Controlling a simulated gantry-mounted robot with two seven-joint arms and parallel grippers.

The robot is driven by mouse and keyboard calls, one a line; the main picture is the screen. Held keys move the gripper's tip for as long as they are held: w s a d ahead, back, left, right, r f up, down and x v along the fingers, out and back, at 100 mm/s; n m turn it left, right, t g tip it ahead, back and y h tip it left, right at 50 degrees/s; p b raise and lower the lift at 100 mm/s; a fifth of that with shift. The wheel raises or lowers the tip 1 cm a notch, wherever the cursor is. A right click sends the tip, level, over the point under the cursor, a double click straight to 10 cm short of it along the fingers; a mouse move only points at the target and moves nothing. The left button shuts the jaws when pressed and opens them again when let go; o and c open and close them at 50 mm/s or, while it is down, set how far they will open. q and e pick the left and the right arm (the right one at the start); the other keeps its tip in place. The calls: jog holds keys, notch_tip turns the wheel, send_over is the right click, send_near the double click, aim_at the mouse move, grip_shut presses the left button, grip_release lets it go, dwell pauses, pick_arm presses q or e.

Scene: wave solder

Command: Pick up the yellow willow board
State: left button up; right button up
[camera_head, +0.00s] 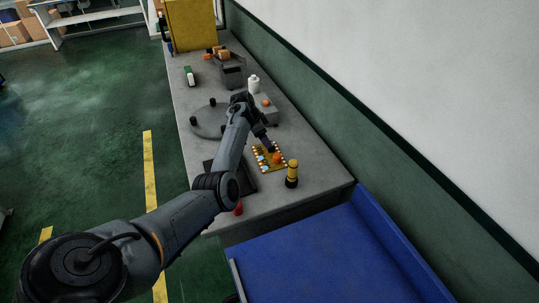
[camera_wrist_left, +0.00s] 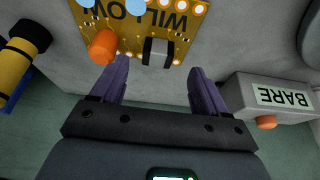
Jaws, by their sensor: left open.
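The yellow willow board (camera_head: 267,163) lies on the grey bench, with an orange part and a light blue part on top. In the left wrist view the board (camera_wrist_left: 178,40) fills the top middle and reads "WILLOW", with an orange cylinder and a grey block near its edge. My left gripper (camera_wrist_left: 157,67) is open, its two purple-grey fingers apart on either side of the grey block in the picture. In the head view my left gripper (camera_head: 268,146) is at the far edge of the board. Contact with the board cannot be told. My right gripper is not in view.
A yellow and black cylinder (camera_head: 292,175) stands just right of the board. A grey box labelled "BARE" (camera_wrist_left: 285,95) with an orange knob is nearby. A dark flat plate (camera_head: 244,184) lies left of the board. A blue surface (camera_head: 310,255) adjoins the bench's near end.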

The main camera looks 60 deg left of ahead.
aim_at(269, 154)
pick_arm(q)
jog(key=shift+b+x, duration=0.75)
jog(key=shift+x, duration=1.55)
jog(key=shift+w+d, duration=0.1)
jog(key=shift+d, duration=0.05)
jog(key=shift+r, duration=0.1)
jog(key=c, duration=1.4)
